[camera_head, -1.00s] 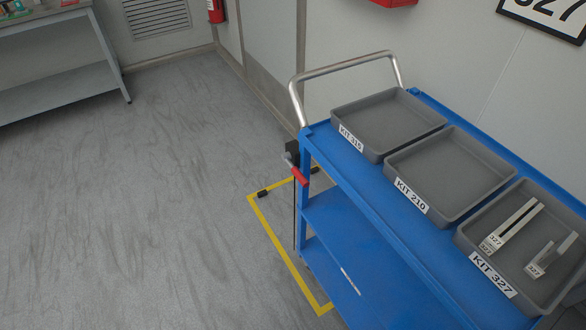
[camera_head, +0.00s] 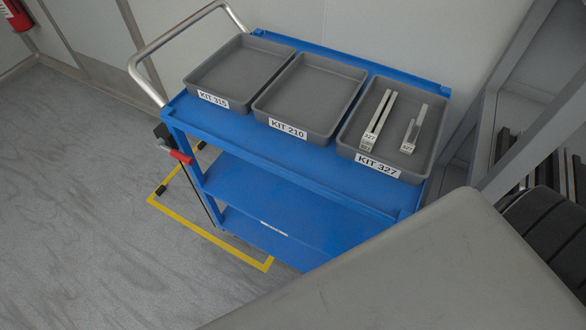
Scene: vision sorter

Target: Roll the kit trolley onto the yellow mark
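The blue kit trolley (camera_head: 262,195) stands by the wall with its metal push handle (camera_head: 150,62) at the left end. A red-handled lever (camera_head: 181,157) sits at its near left corner. The yellow mark (camera_head: 205,234) is a taped outline on the floor; its left and front parts show, and the trolley hides the rest. The trolley stands over or beside the outline; I cannot tell how squarely. On top are three grey trays labelled KIT 315 (camera_head: 232,76), KIT 210 (camera_head: 311,92) and KIT 327 (camera_head: 350,130). KIT 327 holds two pale parts. Neither gripper shows.
Black stops (camera_head: 161,191) lie on the yellow outline. A grey frame (camera_head: 520,110) stands close at the trolley's right, with dark rounded items (camera_head: 548,235) below. A large grey surface fills the lower right. The floor at left is clear.

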